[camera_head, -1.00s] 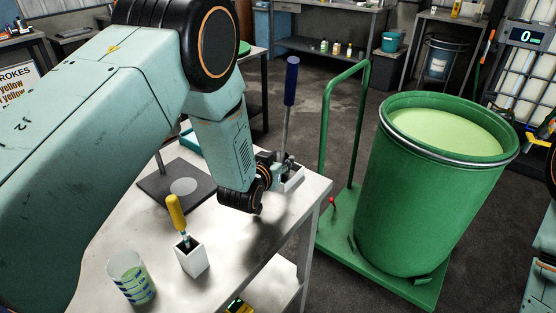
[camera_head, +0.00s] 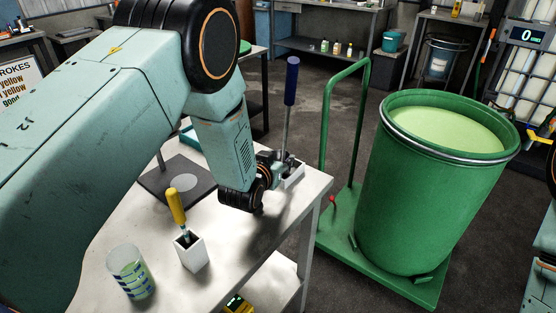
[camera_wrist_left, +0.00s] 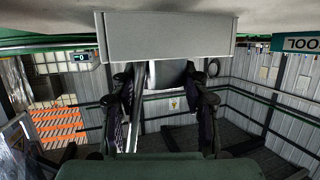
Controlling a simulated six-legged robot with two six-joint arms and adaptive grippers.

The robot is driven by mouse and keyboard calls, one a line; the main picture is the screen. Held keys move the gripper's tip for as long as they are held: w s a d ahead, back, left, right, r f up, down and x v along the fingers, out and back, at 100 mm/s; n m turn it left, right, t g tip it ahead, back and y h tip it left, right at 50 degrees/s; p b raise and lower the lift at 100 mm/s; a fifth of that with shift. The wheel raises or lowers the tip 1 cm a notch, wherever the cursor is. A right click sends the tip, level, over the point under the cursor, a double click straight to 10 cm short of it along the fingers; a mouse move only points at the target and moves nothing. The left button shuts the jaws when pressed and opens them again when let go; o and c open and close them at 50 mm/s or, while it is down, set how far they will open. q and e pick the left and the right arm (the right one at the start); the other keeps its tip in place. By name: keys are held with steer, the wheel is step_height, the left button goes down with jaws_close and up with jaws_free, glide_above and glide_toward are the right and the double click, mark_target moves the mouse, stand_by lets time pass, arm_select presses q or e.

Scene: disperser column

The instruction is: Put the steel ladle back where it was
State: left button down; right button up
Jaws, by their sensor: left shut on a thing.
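The steel ladle (camera_head: 286,125) stands nearly upright, with a blue handle (camera_head: 291,82) and a thin steel shaft. My left gripper (camera_head: 280,170) is at the table's far right corner, shut on the ladle's shaft low down. A small white holder (camera_head: 294,176) is right beside the gripper. The ladle's lower end is hidden there, so I cannot tell how deep it sits in the holder. In the left wrist view a grey box-like shape (camera_wrist_left: 165,38) fills the top, and the fingers (camera_wrist_left: 163,108) flank a steel shaft. My right gripper is out of view.
A yellow-handled tool (camera_head: 176,207) stands in a white holder (camera_head: 192,254) on the table (camera_head: 238,246), near a marked clear beaker (camera_head: 130,274). A dark plate (camera_head: 158,188) lies behind. A green drum (camera_head: 425,190) of pale green liquid stands on a green cart (camera_head: 335,215) to the right.

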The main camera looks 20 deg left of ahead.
arm_select(q)
steer(key=shift+s+f, duration=0.2)
steer(key=shift+f, duration=0.2)
steer(key=shift+s+f, duration=0.15)
steer(key=shift+f, duration=0.05)
steer(key=c, duration=0.6)
jaws_free()
steer(key=shift+s+f, duration=0.1)
steer(key=shift+f, duration=0.05)
steer(key=shift+s, duration=0.4)
steer(key=s+r, duration=0.1)
steer(key=s, duration=0.1)
steer(key=s+r, duration=0.3)
steer(key=shift+s+a, duration=0.15)
steer(key=shift+s, duration=0.2)
